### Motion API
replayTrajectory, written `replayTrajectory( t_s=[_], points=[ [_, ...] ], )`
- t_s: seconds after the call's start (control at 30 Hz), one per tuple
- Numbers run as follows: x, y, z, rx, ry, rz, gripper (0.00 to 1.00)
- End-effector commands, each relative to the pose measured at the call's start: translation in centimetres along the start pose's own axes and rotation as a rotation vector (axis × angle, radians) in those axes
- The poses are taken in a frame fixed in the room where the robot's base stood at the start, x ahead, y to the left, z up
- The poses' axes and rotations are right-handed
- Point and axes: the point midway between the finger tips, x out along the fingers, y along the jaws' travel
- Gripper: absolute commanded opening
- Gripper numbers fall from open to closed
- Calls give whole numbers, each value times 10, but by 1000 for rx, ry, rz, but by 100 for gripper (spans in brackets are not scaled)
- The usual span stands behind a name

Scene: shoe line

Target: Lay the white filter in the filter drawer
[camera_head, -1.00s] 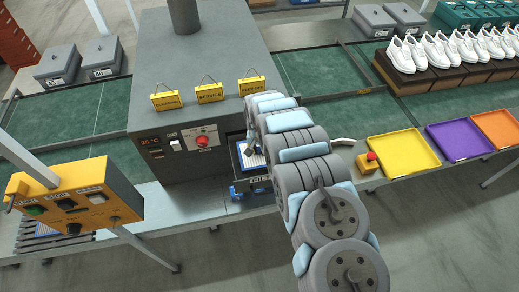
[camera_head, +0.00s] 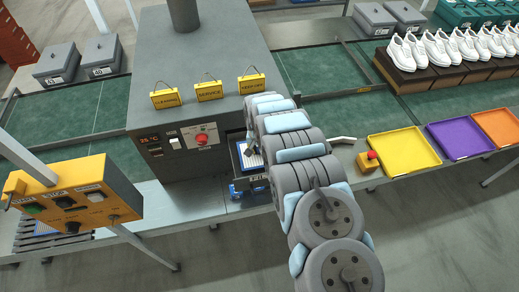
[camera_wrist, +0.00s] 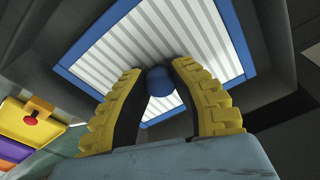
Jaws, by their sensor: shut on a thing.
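The white filter (camera_wrist: 165,42) is a pleated white panel with a blue frame and a round blue knob (camera_wrist: 160,81). My gripper (camera_wrist: 158,85) has its yellow padded fingers closed around the knob. In the wrist view the filter sits between the dark walls of the filter drawer (camera_wrist: 262,95). In the head view the drawer (camera_head: 262,181) is pulled out of the grey machine's front, and part of the filter (camera_head: 251,155) shows in it. My arm hides the right side of both. I cannot tell whether the filter touches the drawer floor.
The grey machine (camera_head: 200,80) stands behind the drawer, with yellow tags hanging on it. A yellow button box (camera_head: 368,163) and a yellow tray (camera_head: 403,153) lie to the right. A yellow control panel (camera_head: 75,200) stands at the left front.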

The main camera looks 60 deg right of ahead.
Motion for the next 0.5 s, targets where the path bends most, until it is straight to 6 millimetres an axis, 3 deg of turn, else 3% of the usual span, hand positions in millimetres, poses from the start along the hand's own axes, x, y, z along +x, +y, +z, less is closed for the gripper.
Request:
replayTrajectory(
  t_s=[0.23, 0.27, 0.33, 0.5],
  points=[
    [0, 0, 0, 0, 0, 0, 0],
    [0, 0, 0, 0, 1, 0, 31],
    [0, 0, 0, 0, 1, 0, 50],
    [0, 0, 0, 0, 1, 0, 50]
  ],
)
